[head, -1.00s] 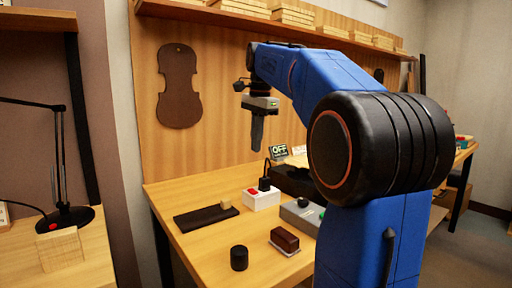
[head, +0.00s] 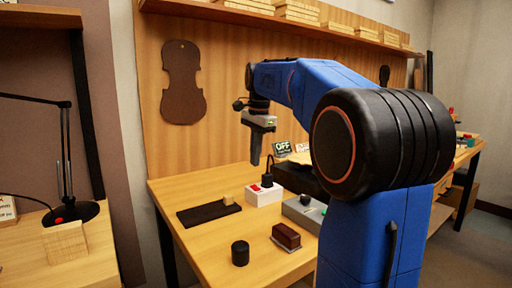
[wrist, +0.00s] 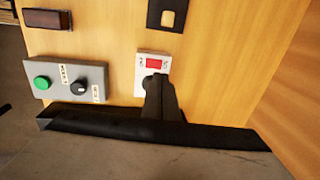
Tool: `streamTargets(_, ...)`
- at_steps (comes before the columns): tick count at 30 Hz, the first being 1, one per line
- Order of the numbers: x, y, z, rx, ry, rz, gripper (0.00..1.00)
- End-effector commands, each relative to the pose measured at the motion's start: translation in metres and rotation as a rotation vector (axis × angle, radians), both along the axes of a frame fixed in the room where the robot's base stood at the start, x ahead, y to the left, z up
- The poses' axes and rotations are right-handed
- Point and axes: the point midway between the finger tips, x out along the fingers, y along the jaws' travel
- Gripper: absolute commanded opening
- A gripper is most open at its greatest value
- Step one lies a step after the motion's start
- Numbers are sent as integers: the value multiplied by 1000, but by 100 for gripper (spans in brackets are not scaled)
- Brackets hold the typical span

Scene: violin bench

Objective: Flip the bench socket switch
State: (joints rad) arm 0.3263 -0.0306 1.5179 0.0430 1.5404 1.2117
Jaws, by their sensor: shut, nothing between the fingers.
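The bench socket is a white box (head: 263,195) on the bench with a red switch (head: 255,187) on top and a black plug (head: 267,180) beside it. The wrist view shows the socket (wrist: 139,73) and its red switch (wrist: 153,63) near the upper middle. My gripper (head: 255,163) points down above the socket, shut and empty, apart from the switch. In the wrist view its dark fingers (wrist: 156,82) overlap the socket's lower part, and the plug cannot be told apart there. A small sign (head: 283,148) behind reads OFF.
A black box (head: 296,177) stands right of the socket. A grey control box (head: 304,213) with a green button is in front of it. A dark board (head: 208,213) with a wooden block, a black cylinder (head: 240,253) and a brown block (head: 286,236) lie nearby.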

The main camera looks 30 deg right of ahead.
Motion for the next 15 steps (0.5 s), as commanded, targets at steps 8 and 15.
streamTargets(8, 5, 0, -47, 1, 2, 0, 0)
streamTargets(15, 8, 0, -70, 0, 1, 0, 0)
